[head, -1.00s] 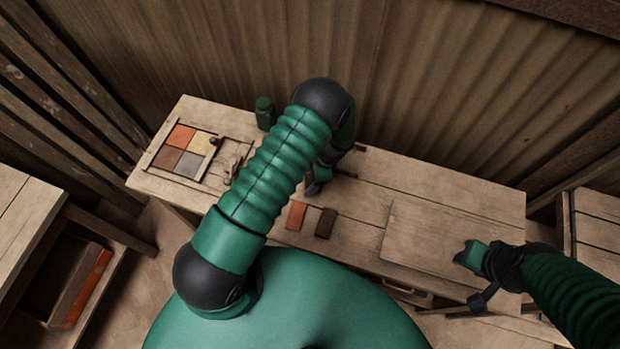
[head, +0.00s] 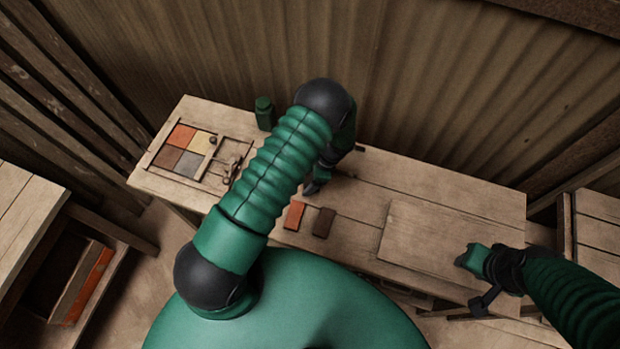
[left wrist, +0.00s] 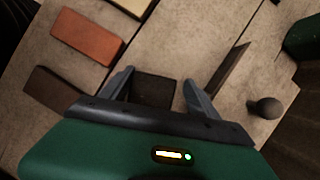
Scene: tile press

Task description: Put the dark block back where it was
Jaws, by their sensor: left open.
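A dark brown block (head: 324,222) lies flat on the bench beside an orange block (head: 294,215). The left wrist view also shows the dark brown block (left wrist: 55,90) and the orange block (left wrist: 87,37), both left of the fingers. My left gripper (head: 313,187) is low over the bench behind these blocks, largely hidden by my arm. Its fingers (left wrist: 158,77) are open, with a very dark square piece (left wrist: 153,91) between them. Its near part is hidden by the gripper body; I cannot tell whether the fingers touch it. My right gripper (head: 470,257) is over the bench's right end.
A framed tray (head: 149,160) with orange, yellow, brown and grey tiles is at the bench's left. A green jar (head: 264,112) stands behind it. A flat board (head: 430,240) lies at right. A dark bar (left wrist: 231,70) and a round knob (left wrist: 264,108) are near my left gripper.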

